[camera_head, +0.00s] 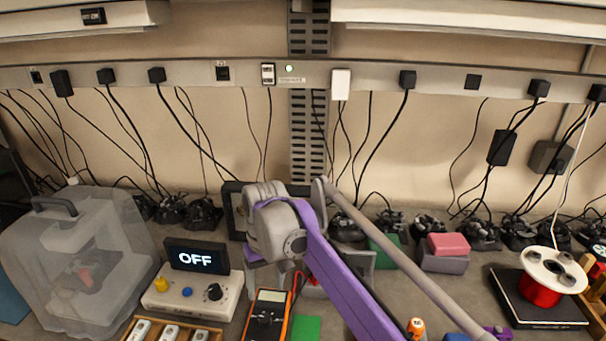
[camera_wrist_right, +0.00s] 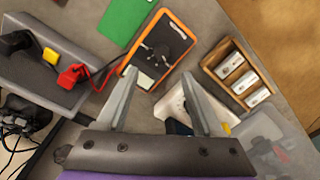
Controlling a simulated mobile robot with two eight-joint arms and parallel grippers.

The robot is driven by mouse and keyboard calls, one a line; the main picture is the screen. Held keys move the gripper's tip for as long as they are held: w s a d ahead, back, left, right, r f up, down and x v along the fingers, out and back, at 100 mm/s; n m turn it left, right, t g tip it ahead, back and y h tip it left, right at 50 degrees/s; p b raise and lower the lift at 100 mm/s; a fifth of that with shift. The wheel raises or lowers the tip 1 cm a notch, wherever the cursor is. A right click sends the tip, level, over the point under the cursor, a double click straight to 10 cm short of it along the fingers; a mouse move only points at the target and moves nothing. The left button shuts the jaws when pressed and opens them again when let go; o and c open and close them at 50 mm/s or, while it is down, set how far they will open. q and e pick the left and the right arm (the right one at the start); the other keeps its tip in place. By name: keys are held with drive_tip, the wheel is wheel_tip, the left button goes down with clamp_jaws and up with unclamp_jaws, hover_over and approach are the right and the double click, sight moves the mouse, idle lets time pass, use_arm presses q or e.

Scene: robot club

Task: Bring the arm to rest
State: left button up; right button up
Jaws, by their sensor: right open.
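My right arm, purple and grey, reaches in from the lower right of the head view, its wrist above the bench (camera_head: 215,335). In the right wrist view, my right gripper (camera_wrist_right: 160,78) has its two grey fingers well apart and nothing between them. The fingers point toward an orange-edged multimeter (camera_wrist_right: 166,46), which also shows in the head view (camera_head: 267,315); I cannot tell the height above it. My left gripper is in neither view.
A red and white spool (camera_head: 541,290) stands at right. Black cables hang behind.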

drive_tip(key=s+d+f+m+t, duration=0.15)
drive_tip(key=s+d, duration=0.25)
drive_tip(key=d, duration=0.6)
drive_tip(key=s+d+f+m+t, duration=0.15)
drive_tip(key=s+d, duration=0.25)
drive_tip(key=d, duration=0.5)
drive_tip(key=s+d+f+m+t, duration=0.2)
drive_tip(key=s+d+f+m, duration=0.1)
drive_tip(key=s+d+f, duration=0.6)
drive_tip(key=s+d, duration=0.2)
drive_tip(key=s, duration=0.1)
drive_tip(key=shift+s+t+h, duration=0.15)
drive_tip(key=shift+t+h, duration=0.15)
drive_tip(key=shift+t, duration=0.1)
